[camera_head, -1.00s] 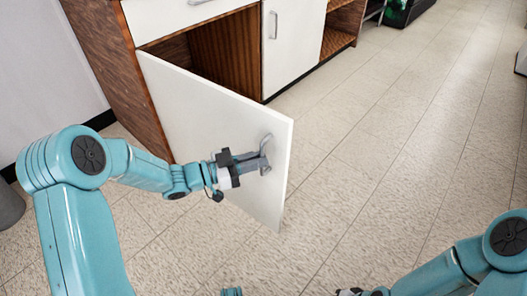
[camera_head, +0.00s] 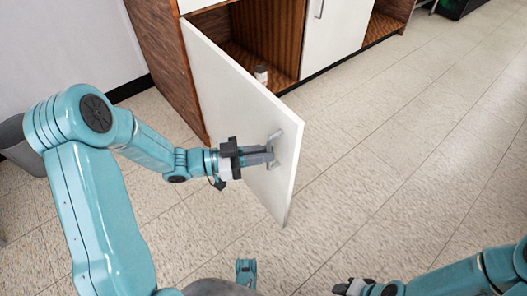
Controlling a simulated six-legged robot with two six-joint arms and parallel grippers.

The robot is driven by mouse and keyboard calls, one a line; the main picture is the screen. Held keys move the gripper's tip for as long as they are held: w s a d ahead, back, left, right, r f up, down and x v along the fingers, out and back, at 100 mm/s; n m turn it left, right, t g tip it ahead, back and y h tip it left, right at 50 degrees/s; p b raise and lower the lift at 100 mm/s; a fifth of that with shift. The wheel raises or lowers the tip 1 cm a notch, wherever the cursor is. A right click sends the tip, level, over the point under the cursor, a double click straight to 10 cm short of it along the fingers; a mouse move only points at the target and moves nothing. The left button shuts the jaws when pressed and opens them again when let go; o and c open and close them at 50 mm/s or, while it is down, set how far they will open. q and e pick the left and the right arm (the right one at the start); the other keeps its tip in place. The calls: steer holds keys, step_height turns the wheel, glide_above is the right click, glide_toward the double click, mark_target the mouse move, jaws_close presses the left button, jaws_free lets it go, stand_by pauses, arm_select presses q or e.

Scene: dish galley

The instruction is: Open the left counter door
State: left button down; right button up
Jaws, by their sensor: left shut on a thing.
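The left counter door (camera_head: 232,102) is a white panel that stands swung well out from the wooden cabinet (camera_head: 160,55). Its grey bar handle (camera_head: 277,146) is near the free edge. My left gripper (camera_head: 268,154) is shut on this handle. The cabinet's inside shows behind the door, with a small white container (camera_head: 261,74) on its floor. My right gripper (camera_head: 345,288) is low in the view, at the bottom edge, away from the door; its fingers are too small and cut off to judge.
A closed white door (camera_head: 332,28) with its own handle is to the right of the opening. An open shelf (camera_head: 382,27) is beyond it. A grey bin (camera_head: 22,143) stands at the left. The tiled floor (camera_head: 420,150) to the right is clear.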

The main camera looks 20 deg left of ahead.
arm_select(q)
steer(key=c, duration=1.2)
jaws_free()
steer(key=shift+w+a+f, duration=0.1)
steer(key=shift+w+a, duration=0.1)
steer(key=shift+a, duration=0.05)
steer(key=shift+o, duration=0.2)
steer(key=shift+s+d, duration=0.1)
steer(key=shift+d, duration=0.05)
steer(key=p+v, duration=0.4)
steer(key=v, duration=1.2)
steer(key=shift+s, duration=0.2)
